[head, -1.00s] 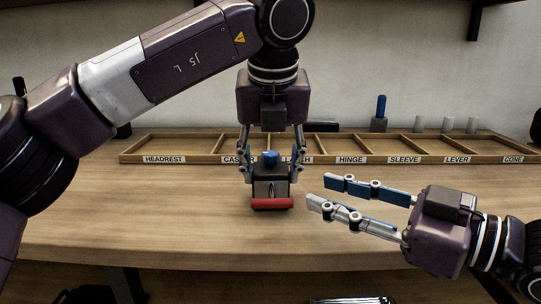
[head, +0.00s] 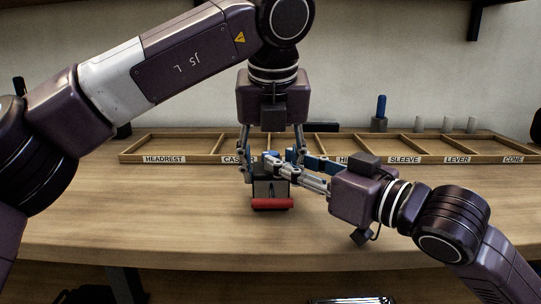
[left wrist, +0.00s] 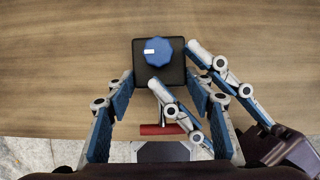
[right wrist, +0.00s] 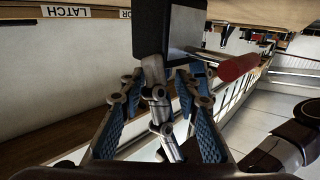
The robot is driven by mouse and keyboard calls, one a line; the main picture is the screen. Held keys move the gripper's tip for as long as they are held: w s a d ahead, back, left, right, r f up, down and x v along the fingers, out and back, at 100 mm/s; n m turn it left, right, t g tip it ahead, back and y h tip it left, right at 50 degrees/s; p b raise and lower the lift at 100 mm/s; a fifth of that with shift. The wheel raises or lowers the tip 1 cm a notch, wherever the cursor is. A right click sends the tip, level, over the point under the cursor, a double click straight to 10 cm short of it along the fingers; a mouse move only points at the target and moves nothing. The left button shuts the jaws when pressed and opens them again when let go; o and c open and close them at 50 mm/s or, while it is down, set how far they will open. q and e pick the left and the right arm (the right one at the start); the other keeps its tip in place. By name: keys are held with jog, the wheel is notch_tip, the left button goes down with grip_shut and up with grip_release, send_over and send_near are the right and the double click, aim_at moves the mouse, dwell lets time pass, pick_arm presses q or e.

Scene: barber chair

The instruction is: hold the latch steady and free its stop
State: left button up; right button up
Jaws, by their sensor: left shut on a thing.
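In the left wrist view, a blue knob with a white mark (left wrist: 158,51) sits on top of the block. My left gripper (head: 271,172) reaches down from above and is shut on the block (left wrist: 178,74), one finger on each side. My right gripper (head: 283,158) comes from the right and is open. In the left wrist view its fingertips (left wrist: 171,64) are close beside the knob; contact cannot be told. The right wrist view shows the block (right wrist: 150,28) and red handle (right wrist: 238,68).
A wooden tray (head: 215,157) with labelled compartments lies behind the latch. A blue-topped peg on a grey base (head: 380,115) and several pale cylinders (head: 446,124) stand behind it. The bench front (head: 150,235) is clear.

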aim_at(271, 153)
jog(key=shift+x, duration=2.3)
grip_shut()
jog(key=shift+f+n+g+y, duration=0.15)
jog(key=shift+n+g+y, duration=0.4)
jog(key=shift+g, duration=0.25)
jog(key=shift+n+y, duration=0.25)
grip_release()
